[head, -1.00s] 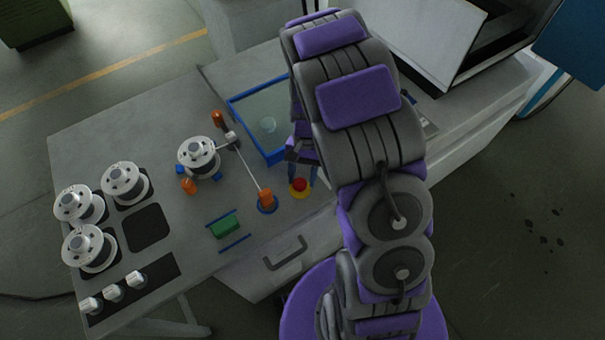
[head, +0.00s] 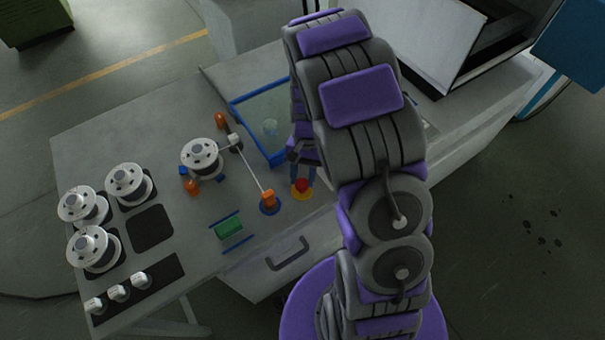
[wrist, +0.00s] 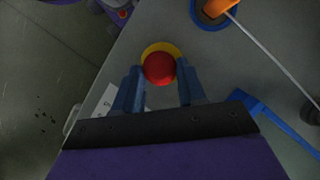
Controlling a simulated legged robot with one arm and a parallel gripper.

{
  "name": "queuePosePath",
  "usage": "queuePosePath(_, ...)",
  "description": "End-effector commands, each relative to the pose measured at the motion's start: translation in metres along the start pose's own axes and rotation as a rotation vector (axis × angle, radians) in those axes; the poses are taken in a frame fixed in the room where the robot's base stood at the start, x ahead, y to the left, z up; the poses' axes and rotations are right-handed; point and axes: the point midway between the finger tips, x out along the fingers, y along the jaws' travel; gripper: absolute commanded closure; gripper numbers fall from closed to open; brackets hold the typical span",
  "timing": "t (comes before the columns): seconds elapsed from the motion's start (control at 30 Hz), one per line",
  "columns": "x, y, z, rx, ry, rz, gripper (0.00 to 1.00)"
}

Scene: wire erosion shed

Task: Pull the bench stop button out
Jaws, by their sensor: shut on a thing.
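The bench stop button is a red knob (head: 302,186) on a yellow round base (head: 301,194), near the front edge of the bench. In the wrist view the red knob (wrist: 159,68) sits between the blue fingertips, with the yellow base (wrist: 162,48) showing behind it. My gripper (head: 303,178) has a finger on each side of the knob and is shut on it; it also shows in the wrist view (wrist: 160,80). My arm hides part of the bench behind the gripper.
An orange guide on a blue ring (head: 268,200) stands just left of the button, with a wire running to it. A blue-rimmed tank (head: 262,138) lies behind. White spools (head: 201,157), a green block (head: 229,228) and a drawer handle (head: 290,254) are further left and in front.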

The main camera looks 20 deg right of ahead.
Motion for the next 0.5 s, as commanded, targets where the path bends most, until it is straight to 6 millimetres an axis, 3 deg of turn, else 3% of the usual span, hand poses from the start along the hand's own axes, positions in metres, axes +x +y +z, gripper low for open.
queuePosePath(0.17,-0.0017,-0.0010,0.0000,0.000,0.004,-0.004,1.00)
queuePosePath(0.2,-0.0018,-0.0011,0.0000,0.000,0.004,-0.004,0.58)
queuePosePath(0.43,-0.0012,-0.0011,-0.0006,0.000,0.003,-0.003,0.36)
queuePosePath(0.5,-0.0010,-0.0011,-0.0008,0.001,0.003,-0.003,0.34)
